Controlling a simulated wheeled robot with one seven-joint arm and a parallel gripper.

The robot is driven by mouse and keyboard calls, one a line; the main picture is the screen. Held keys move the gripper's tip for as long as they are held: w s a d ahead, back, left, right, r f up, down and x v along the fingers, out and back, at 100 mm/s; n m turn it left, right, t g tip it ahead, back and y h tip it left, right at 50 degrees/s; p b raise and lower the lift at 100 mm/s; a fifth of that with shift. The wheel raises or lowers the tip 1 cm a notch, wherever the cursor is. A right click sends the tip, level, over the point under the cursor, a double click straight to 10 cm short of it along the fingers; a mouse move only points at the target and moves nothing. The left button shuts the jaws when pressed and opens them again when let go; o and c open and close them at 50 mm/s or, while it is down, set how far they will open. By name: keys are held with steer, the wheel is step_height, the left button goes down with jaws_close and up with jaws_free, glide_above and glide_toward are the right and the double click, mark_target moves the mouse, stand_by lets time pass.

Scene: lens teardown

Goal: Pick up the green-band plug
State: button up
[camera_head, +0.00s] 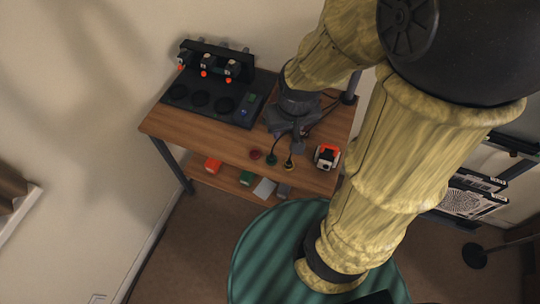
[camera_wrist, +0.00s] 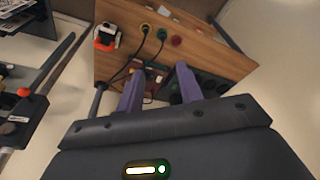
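The green-band plug (camera_head: 271,159) sits near the front edge of the wooden table, between a red plug (camera_head: 255,154) and a yellow plug (camera_head: 289,162). In the wrist view the green plug (camera_wrist: 162,33) lies beyond my fingertips, with a dark cable running from it. The yellow plug (camera_wrist: 145,28) and red plug (camera_wrist: 177,40) flank it there. My gripper (camera_wrist: 159,78) is open, its two fingers apart with no plug between them. In the head view my gripper (camera_head: 292,136) is over the table, behind the row of plugs; its exact height cannot be told.
A black panel (camera_head: 195,108) with round recesses and a rack (camera_head: 217,56) of orange-tipped items fill the table's left and back. A white-and-orange device (camera_head: 327,157) sits right of the plugs. A lower shelf (camera_head: 228,182) holds several small items. A round green surface (camera_head: 260,250) is in front.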

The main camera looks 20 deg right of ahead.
steer(key=shift+o, duration=0.9)
steer(key=shift+s, duration=0.2)
steer(key=w+f+m+b, duration=0.1)
steer(key=w+f+b, duration=0.2)
steer(key=w+f, duration=0.3)
steer(key=w+f+m+b, duration=0.1)
steer(key=w+f+b, duration=0.3)
steer(key=w+f, duration=0.3)
step_height(320, 180, down, 5)
steer(key=shift+r+m+g, duration=0.1)
steer(key=shift+m+g, duration=0.3)
steer(key=shift+d, duration=0.2)
steer(key=p, duration=0.2)
glide_above(273, 156)
step_height(273, 156, down, 12)
steer(key=shift+w+f, duration=0.1)
steer(key=shift+a, duration=0.1)
